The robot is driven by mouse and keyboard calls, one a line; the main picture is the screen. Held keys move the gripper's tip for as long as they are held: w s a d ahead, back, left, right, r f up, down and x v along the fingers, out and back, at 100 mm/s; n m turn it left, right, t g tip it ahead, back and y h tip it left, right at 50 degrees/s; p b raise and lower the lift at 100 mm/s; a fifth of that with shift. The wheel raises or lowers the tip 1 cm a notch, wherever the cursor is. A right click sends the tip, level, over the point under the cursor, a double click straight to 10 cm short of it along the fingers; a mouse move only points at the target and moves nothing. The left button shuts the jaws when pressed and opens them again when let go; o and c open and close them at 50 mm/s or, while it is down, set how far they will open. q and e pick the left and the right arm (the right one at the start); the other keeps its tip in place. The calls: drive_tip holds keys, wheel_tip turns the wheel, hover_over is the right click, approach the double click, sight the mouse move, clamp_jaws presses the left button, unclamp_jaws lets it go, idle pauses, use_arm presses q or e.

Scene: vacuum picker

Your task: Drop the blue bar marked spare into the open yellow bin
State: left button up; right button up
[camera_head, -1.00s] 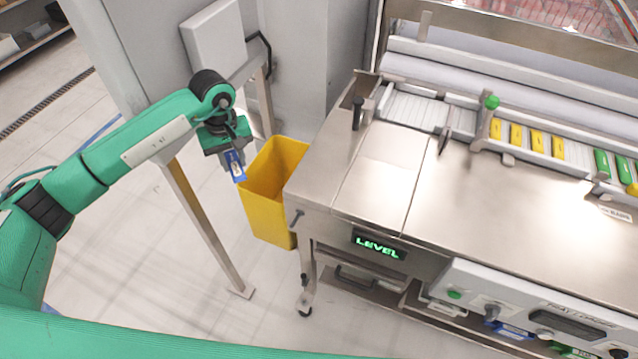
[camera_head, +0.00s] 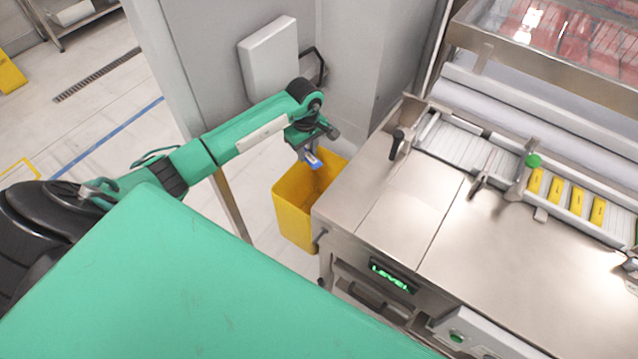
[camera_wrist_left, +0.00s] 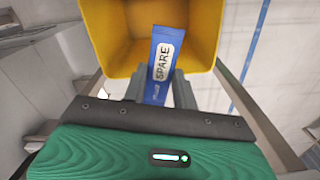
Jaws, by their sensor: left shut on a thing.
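The blue bar (camera_head: 314,160) is held in my left gripper (camera_head: 308,155), which is shut on it. In the left wrist view the bar (camera_wrist_left: 163,55) shows a white label reading SPARE, between the two grey fingers (camera_wrist_left: 160,88). The open yellow bin (camera_head: 296,218) hangs at the left end of the steel machine. In the head view the bar is over the bin's opening, near its back rim. In the wrist view the bar's far end overlaps the opening of the bin (camera_wrist_left: 100,40). My right gripper is not in view.
The steel machine top (camera_head: 400,200) stands right of the bin, with a dark-handled lever (camera_head: 397,143) near its corner. Several yellow bars (camera_head: 577,201) lie in its conveyor slots. A grey wall with a white box (camera_head: 268,60) is behind the bin.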

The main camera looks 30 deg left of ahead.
use_arm(q)
drive_tip(key=shift+f+b, duration=0.8)
drive_tip(key=shift+f, duration=1.35)
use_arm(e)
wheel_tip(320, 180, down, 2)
use_arm(q)
drive_tip(key=o, duration=1)
drive_tip(key=shift+o, duration=0.2)
drive_tip(key=shift+r, duration=0.1)
